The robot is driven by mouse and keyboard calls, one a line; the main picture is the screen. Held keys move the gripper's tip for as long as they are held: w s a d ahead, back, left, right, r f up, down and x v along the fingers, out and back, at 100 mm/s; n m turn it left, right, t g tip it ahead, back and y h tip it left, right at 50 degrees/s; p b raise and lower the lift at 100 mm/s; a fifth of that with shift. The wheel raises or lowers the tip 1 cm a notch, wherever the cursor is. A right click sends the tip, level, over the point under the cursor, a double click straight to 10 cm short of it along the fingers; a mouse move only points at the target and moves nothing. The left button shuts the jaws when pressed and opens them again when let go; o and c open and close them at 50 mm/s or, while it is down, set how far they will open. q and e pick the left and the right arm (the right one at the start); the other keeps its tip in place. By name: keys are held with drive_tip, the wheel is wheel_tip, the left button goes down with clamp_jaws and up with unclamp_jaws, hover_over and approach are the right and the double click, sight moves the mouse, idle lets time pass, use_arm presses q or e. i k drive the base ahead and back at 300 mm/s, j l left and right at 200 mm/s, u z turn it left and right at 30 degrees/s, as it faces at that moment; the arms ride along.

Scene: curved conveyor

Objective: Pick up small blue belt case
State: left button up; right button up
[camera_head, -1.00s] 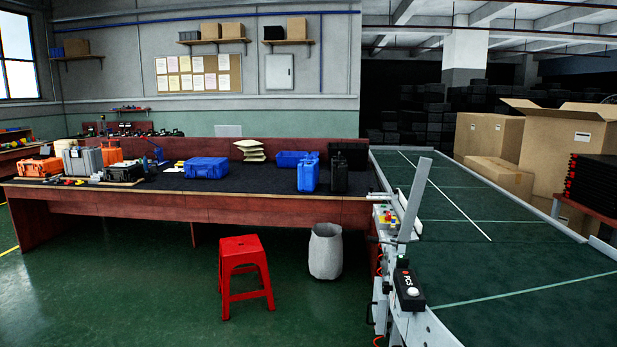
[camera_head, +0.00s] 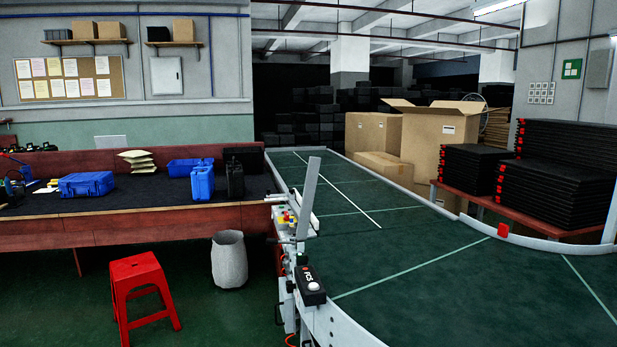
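No blue case lies on the visible part of the green conveyor belt (camera_head: 400,245). Several blue cases are on the workbench at the left. One blue case (camera_head: 86,184) lies flat on the dark bench top. A smaller blue case (camera_head: 202,183) stands upright near the bench's right end, beside an upright black case (camera_head: 235,179). Another blue case (camera_head: 186,167) is behind them, partly hidden. I cannot tell which of these is the small belt case. Neither of my grippers is in view.
A red stool (camera_head: 143,290) and a grey bin (camera_head: 229,260) stand on the floor before the workbench (camera_head: 150,227). The conveyor's control box (camera_head: 310,285) is at its near edge. Cardboard boxes (camera_head: 432,140) and stacked black cases (camera_head: 555,180) stand beyond the belt.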

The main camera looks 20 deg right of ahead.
sight(202, 176)
drive_tip(key=i+u, duration=0.35)
drive_tip(key=i, duration=1.3)
drive_tip(key=i+z, duration=0.2)
drive_tip(key=i, duration=2.15)
